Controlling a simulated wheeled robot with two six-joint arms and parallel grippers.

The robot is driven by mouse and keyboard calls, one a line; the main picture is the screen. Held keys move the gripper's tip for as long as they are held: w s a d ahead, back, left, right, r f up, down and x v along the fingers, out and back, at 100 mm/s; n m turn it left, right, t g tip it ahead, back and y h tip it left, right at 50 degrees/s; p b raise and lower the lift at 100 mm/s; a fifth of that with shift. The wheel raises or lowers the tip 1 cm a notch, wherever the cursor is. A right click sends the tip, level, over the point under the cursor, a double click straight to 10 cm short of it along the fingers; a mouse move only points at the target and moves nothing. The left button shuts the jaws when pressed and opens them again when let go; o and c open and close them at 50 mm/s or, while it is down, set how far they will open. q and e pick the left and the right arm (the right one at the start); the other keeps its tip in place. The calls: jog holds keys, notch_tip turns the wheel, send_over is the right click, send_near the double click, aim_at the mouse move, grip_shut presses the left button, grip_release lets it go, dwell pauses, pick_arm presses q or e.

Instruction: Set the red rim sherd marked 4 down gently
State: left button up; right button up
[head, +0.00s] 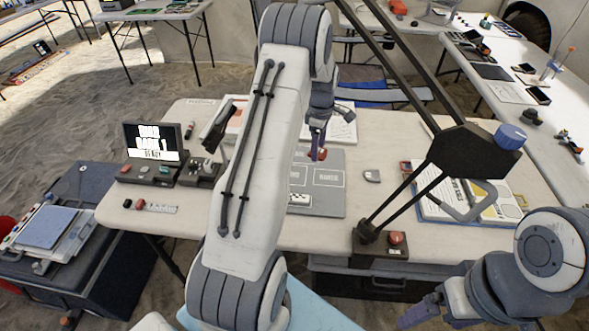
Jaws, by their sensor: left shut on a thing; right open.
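My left gripper (318,135) reaches over the table from behind my large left arm, fingers pointing down. It is shut on a small red piece (317,154), which looks like the red rim sherd; its mark cannot be read. The sherd is at the far part of a grey mat (335,205) with outlined, labelled boxes. Whether it touches the mat or hangs just above it, I cannot tell. My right gripper (428,308) is open and empty at the lower right, in front of the table's near edge. My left arm hides the mat's left part.
A lamp arm with a dark head (468,151) crosses the table's right side, its base by a red button (395,238). A clipboard (435,205) lies right of the mat, a small grey piece (372,176) between. A screen (151,142) stands at left.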

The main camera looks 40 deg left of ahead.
pick_arm(q)
jog(key=s+a+f, duration=0.1)
jog(key=a, duration=0.1)
jog(key=s+a+f, duration=0.2)
jog(key=s+a+f+p, duration=0.1)
jog(key=s+a, duration=0.1)
jog(key=shift+a+f, duration=0.1)
jog(key=shift+f, duration=0.2)
jog(key=shift+a+f, duration=0.1)
jog(key=shift+f, duration=0.15)
notch_tip(320, 180, down, 3)
jog(key=shift+f+p, duration=0.15)
jog(key=shift+p, duration=0.15)
jog(key=shift+f, duration=0.2)
jog(key=shift+f, duration=0.2)
jog(key=o, duration=1.3)
jog(key=shift+r, duration=0.15)
